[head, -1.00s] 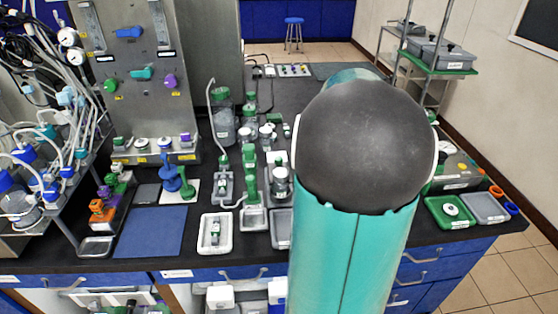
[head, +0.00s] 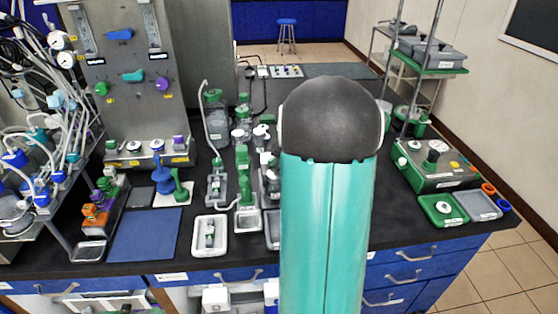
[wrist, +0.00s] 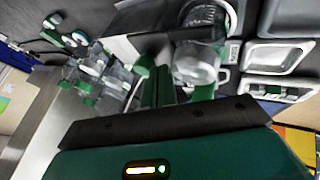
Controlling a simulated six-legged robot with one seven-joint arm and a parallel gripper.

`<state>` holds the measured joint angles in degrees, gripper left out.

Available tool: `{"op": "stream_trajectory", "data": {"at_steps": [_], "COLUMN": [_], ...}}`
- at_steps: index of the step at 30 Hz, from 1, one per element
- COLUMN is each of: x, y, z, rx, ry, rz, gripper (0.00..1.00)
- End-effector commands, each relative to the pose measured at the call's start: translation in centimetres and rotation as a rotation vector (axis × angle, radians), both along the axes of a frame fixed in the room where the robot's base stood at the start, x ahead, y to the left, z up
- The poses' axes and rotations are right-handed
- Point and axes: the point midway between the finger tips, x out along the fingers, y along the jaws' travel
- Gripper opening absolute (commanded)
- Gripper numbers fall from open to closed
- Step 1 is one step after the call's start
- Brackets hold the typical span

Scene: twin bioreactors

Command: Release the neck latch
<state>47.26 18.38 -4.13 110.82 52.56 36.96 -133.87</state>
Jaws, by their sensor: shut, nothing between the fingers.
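My gripper (wrist: 165,122) shows along the bottom of the wrist view as a dark plate on a teal body; it is shut and empty. My arm hides it in the head view. In the wrist view, a clear vessel with a metallic rim (wrist: 197,60) lies just beyond the plate, apart from it as far as I can tell. Green upright parts (wrist: 157,88) stand beside the vessel. In the head view, clear vessels with green tops (head: 215,115) stand left of my arm. I cannot make out the neck latch in either view.
White trays (wrist: 278,57) lie at the right of the wrist view. In the head view, a white tray (head: 209,235) and a blue mat (head: 146,234) lie at the bench front. A green box with knobs (head: 436,165) stands on the right. Clear black bench shows beside my arm.

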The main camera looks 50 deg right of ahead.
Motion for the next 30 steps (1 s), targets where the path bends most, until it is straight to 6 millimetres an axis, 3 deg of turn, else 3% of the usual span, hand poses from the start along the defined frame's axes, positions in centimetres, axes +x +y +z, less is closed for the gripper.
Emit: {"op": "stream_trajectory", "data": {"at_steps": [8,18,30], "x": [0.4,4.0,4.3], "y": [-0.3,-3.4,-3.7], "z": [0.0,0.0,0.1], "rx": [-0.001,-0.001,-0.002], "ry": [-0.001,0.0,-0.001], "rz": [0.0,0.001,-0.002], "gripper": [0.0,0.0,0.0]}}
